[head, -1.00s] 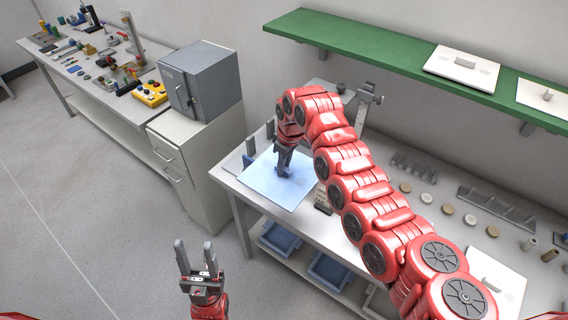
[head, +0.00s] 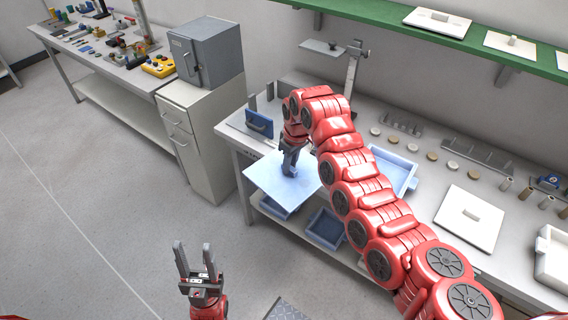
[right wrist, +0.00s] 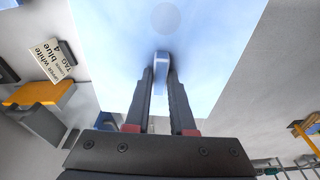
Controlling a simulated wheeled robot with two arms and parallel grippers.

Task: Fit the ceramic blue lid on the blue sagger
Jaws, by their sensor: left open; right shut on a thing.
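The light blue lid (head: 262,184) is a flat square plate, held roughly level over the front edge of the table. My right gripper (head: 289,170) is shut on the lid's knob from above; the knob (right wrist: 161,72) shows between the fingers in the right wrist view. A light blue tray-like box, apparently the blue sagger (head: 408,178), stands on the table right of the lid. My right arm hides its left part. My left gripper (head: 194,264) is open and empty, over the floor left of the table.
A white lid (head: 470,217) and white sagger (head: 553,258) are at the right. A tag (right wrist: 50,60) reads upper white, lower blue. Blue bins (head: 326,228) sit underneath.

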